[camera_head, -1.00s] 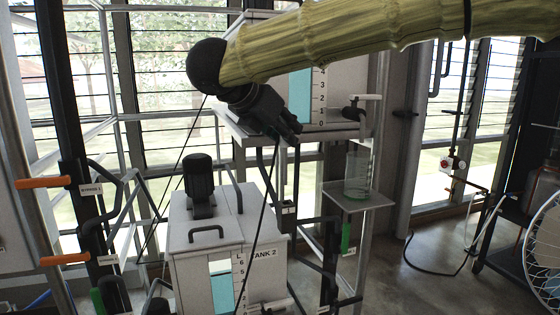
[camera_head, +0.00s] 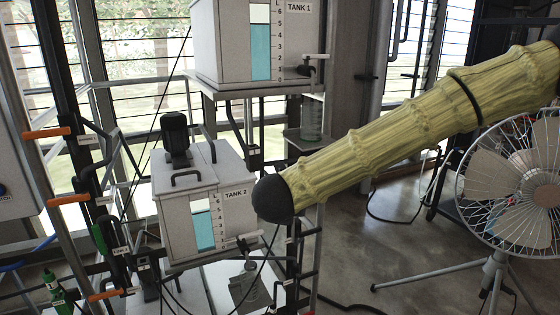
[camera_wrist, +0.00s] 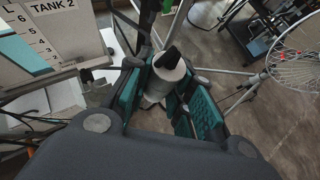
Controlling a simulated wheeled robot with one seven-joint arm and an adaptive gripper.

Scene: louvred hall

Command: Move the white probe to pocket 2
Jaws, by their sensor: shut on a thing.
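The white probe (camera_wrist: 156,88) appears as a pale cylinder with a dark tip, between the teal pads of my gripper (camera_wrist: 165,92) in the wrist view. My gripper is shut on it. In the head view the dark round end of my arm is in front of TANK 2, and the jaws and probe cannot be made out there. A green-handled item (camera_head: 100,238) is on the left frame by a small label. I cannot read which pocket is pocket 2.
TANK 2 (camera_head: 170,222) is close to the left of my arm; it also shows in the wrist view (camera_wrist: 85,65). TANK 1 (camera_head: 225,45) stands above and behind. A wire-caged fan (camera_head: 520,185) stands right. Orange handles (camera_head: 68,199) stick out at left. Open floor lies right of centre.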

